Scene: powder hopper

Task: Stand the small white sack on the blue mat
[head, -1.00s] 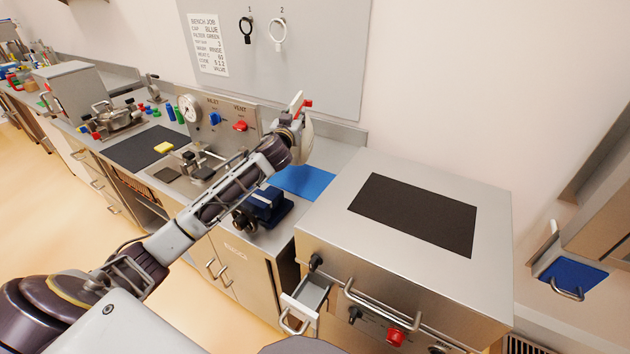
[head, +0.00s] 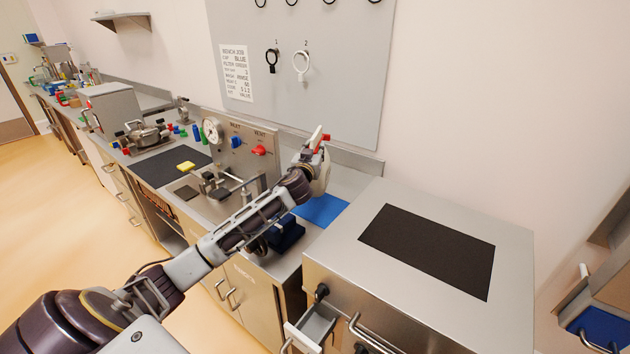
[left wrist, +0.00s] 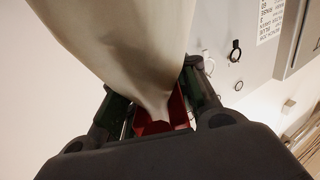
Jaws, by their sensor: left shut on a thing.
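My left gripper (head: 318,150) is at the end of my outstretched arm, above the bench near the back wall panel. It is shut on the small white sack (head: 323,172), which hangs partly hidden behind the gripper and wrist. In the left wrist view the pale sack (left wrist: 120,45) fills the upper left, and its gathered end is pinched between the fingers (left wrist: 160,115). The blue mat (head: 322,210) lies on the bench below and slightly in front of the sack, partly covered by my arm. The sack appears to be above the mat, but the exact gap cannot be told. My right gripper is not in view.
A dark blue device (head: 284,234) stands beside the mat. A steel cabinet with a black pad (head: 430,248) is to the right. A gauge panel with red and blue knobs (head: 240,145) stands left of the sack. A drawer (head: 315,325) is open below.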

